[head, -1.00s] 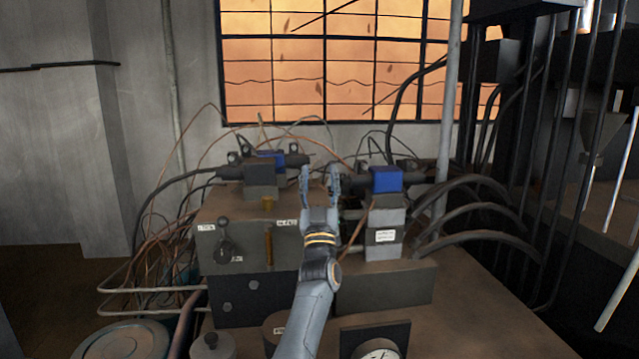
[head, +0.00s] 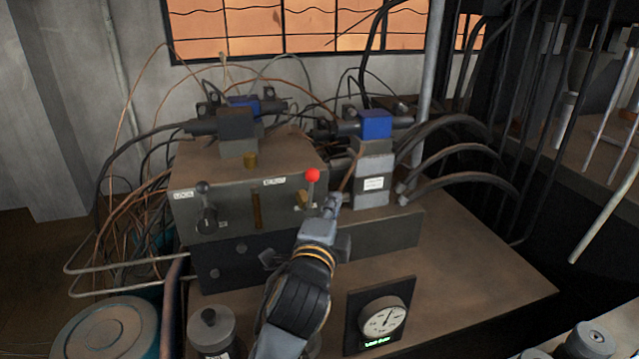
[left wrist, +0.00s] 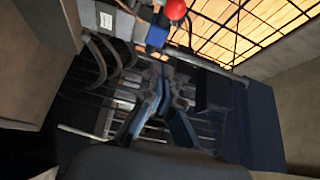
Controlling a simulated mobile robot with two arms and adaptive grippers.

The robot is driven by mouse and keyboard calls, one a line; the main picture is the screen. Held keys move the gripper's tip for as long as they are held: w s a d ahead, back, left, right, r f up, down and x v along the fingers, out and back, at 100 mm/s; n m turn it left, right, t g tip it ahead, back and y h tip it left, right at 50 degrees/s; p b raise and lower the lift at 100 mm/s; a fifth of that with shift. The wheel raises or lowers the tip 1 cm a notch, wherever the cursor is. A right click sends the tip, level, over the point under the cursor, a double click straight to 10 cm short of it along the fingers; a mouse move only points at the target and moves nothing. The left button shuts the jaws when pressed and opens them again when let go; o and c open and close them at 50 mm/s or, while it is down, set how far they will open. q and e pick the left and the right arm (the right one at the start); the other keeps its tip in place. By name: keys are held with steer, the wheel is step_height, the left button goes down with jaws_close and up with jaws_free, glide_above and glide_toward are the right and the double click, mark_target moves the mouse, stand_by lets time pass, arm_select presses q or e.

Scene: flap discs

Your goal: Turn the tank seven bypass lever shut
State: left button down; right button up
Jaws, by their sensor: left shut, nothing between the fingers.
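A lever with a red ball knob (head: 312,175) stands upright at the right of the grey valve box's front face (head: 240,205). A second lever with a black knob (head: 203,188) is on the left of that face. Small white labels (head: 274,181) are too blurred to read, so I cannot tell which lever is tank seven's bypass. My left gripper (head: 332,205) is shut and empty, just below and right of the red knob; I cannot tell if it touches the lever. In the left wrist view the red knob (left wrist: 176,9) shows at the top, beyond the fingers (left wrist: 160,105).
A valve block with a blue coil (head: 376,124) and black hoses (head: 455,150) stand right of the levers. A dial gauge (head: 383,318) is in front. Loose wires crowd the left and back. The bench top (head: 470,270) is clear at the right.

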mark_target(317, 177)
arm_select(q)
steer(key=p+x, duration=0.2)
steer(key=x, duration=0.8)
steer(key=a, duration=0.2)
steer(key=s+a+p, duration=0.1)
steer(key=shift+a, duration=0.4)
arm_select(e)
steer(key=r, duration=0.3)
steer(key=shift+s, duration=0.2)
arm_select(q)
steer(key=shift+s+a+f+n+t+b, duration=0.1)
steer(key=shift+s+a+n+t+b, duration=0.1)
steer(key=shift+a+n+b, duration=0.2)
steer(key=shift+s+a+n+t+b, duration=0.2)
steer(key=shift+a+n, duration=0.1)
steer(key=shift+a, duration=0.2)
steer(key=shift+w, duration=0.1)
arm_select(e)
steer(key=shift+s+d+f, duration=0.1)
steer(key=shift+d+f, duration=0.25)
steer(key=shift+f, duration=0.15)
steer(key=shift+d, duration=0.1)
